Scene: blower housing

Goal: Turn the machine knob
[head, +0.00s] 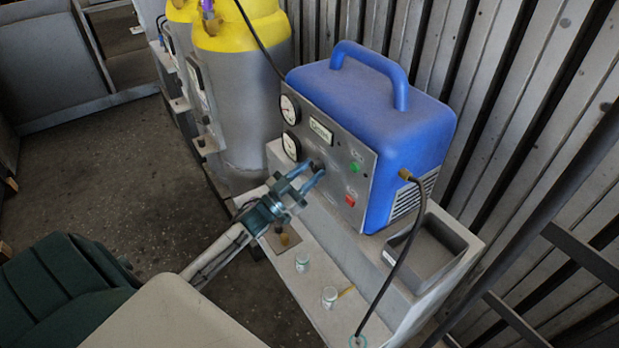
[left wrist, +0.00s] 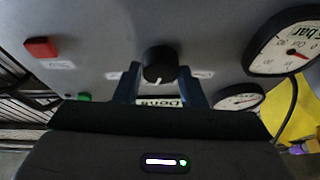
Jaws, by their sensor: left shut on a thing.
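The blue machine (head: 400,120) stands on a light bench, its grey front panel facing left. A black round knob (left wrist: 158,64) with a white mark sits on the panel between the fingers in the left wrist view. In the head view the knob (head: 316,165) shows small and dark beside the fingertips. My left gripper (head: 313,177) reaches the panel from the lower left, its blue fingers on either side of the knob and closed on it. It also shows in the left wrist view (left wrist: 165,75). My right gripper is in neither view.
Two pressure gauges (head: 290,109) sit left of the knob; a green button (head: 355,167) and a red button (head: 350,200) are to its right. A black hose (head: 418,240) hangs at the right. Small jars (head: 329,297) stand on the lower ledge. Yellow-topped cylinders (head: 240,100) stand behind left.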

